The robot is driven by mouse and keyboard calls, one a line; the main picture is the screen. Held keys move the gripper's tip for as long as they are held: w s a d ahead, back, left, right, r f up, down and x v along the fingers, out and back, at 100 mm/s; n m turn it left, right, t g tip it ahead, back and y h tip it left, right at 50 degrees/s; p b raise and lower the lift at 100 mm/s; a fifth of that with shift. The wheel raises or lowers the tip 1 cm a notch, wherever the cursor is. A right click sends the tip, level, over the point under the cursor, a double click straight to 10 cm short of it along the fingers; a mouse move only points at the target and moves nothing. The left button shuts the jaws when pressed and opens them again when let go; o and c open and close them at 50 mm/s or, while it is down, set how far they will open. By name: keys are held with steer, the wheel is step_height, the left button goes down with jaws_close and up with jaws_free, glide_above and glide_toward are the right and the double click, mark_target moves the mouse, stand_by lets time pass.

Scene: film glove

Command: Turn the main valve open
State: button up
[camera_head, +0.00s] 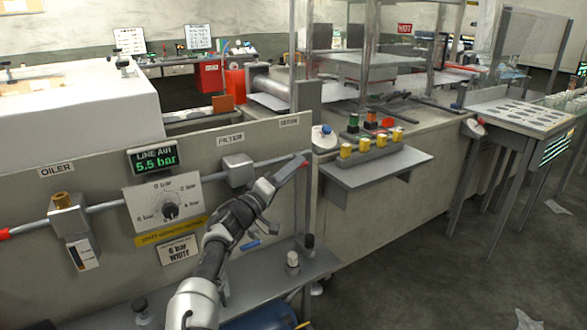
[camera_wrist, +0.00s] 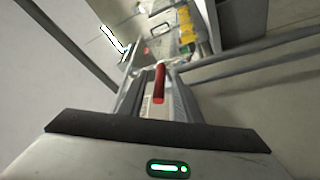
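The valve's red handle (camera_wrist: 160,84) shows in the wrist view, lying between my gripper's two fingers with visible gaps on both sides. My gripper (camera_wrist: 158,95) is open around it, and I see no finger clearly pressing on it. In the head view my gripper (camera_head: 297,163) reaches up to the right end of the grey pipe, where a small bit of red (camera_head: 306,153) shows beside the fingertips. The valve body is mostly hidden there by my gripper.
The panel (camera_head: 110,180) carries an oiler (camera_head: 68,222), a dial (camera_head: 168,208), a filter block (camera_head: 238,170) and a display (camera_head: 155,159) reading 5.5 bar. A shelf with yellow-topped buttons (camera_head: 364,146) stands to the right. Below is a ledge with small knobs (camera_head: 292,260).

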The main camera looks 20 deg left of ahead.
steer(key=p+v, duration=0.2)
steer(key=v, duration=1.5)
